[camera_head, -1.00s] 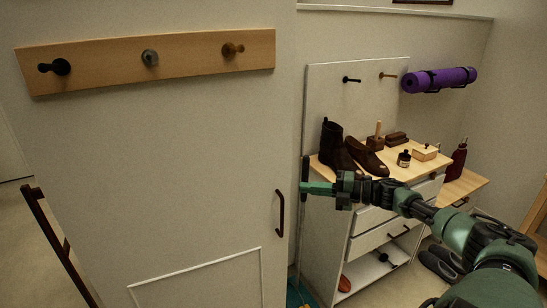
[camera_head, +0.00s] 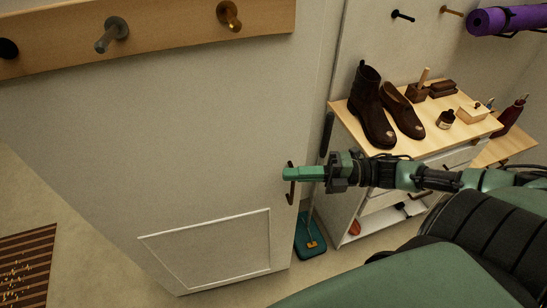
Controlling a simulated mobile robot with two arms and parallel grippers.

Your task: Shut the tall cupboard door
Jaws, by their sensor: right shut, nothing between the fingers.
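The tall cupboard door (camera_head: 190,160) is the large pale panel filling the left and middle of the head view. It stands ajar, with floor showing past its lower edge and a gap at its right edge. A dark bar handle (camera_head: 291,194) is near that right edge. My right gripper (camera_head: 288,174) comes in from the right and is shut and empty. Its green tip overlaps the handle and hides the handle's middle; I cannot tell whether they touch. My left gripper is out of view.
A shoe cabinet (camera_head: 360,125) with boots, shoes and small items on top stands right of the door. A teal item (camera_head: 311,240) lies on the floor by the door's edge. A wooden peg rail (camera_head: 170,35) crosses the door. A slatted mat (camera_head: 25,268) lies at the left.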

